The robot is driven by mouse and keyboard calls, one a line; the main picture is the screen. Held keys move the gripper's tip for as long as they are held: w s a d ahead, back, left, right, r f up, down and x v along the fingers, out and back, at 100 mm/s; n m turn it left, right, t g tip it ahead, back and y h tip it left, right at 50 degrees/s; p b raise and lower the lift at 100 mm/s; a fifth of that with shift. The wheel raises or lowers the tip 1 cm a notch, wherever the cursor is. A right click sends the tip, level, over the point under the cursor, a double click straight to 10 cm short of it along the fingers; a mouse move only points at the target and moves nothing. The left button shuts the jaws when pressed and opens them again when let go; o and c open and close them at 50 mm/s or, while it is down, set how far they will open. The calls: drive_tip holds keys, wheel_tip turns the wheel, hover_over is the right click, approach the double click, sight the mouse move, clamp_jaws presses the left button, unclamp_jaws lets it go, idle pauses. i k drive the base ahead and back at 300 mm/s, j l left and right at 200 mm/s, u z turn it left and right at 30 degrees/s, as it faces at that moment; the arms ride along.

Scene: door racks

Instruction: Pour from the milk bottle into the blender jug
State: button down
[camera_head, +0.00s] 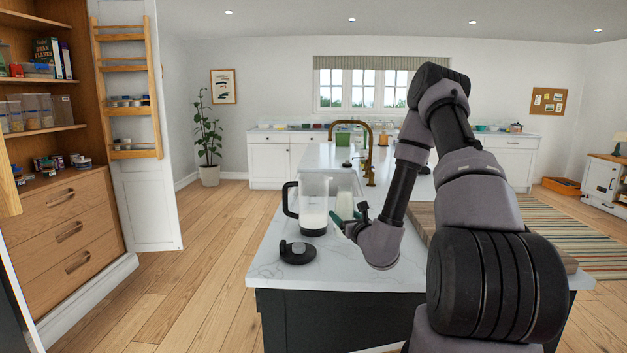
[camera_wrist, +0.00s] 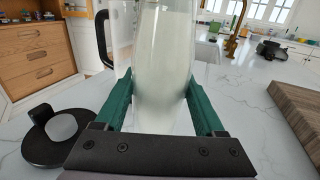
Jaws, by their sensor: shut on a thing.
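The blender jug (camera_head: 314,212) stands upright on the white marble counter, clear-walled with a black handle on its left and white liquid in its lower part. My gripper (camera_head: 347,218) is just right of the jug, its green fingers shut on the milk bottle (camera_wrist: 164,60). The bottle is clear and filled with white milk; it looks about upright, and its top is cut off in the wrist view. In the head view the bottle (camera_head: 345,204) is partly hidden by the jug and my gripper. Behind the bottle in the wrist view, the jug's black handle (camera_wrist: 103,38) shows at left.
A black lid (camera_head: 297,252) lies on the counter (camera_head: 275,270) in front of the jug. A wooden board (camera_wrist: 300,105) lies to the right. A brass tap (camera_head: 369,155) rises farther back. The counter left of the bottle, near the lid, is mostly clear.

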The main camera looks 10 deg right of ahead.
sight(305, 205)
drive_tip(key=j+z, duration=0.75)
drive_tip(key=i+j+u, duration=0.1)
drive_tip(key=u, duration=0.3)
drive_tip(key=i+j+u, duration=0.1)
drive_tip(key=j+u, duration=0.25)
drive_tip(key=l, duration=0.1)
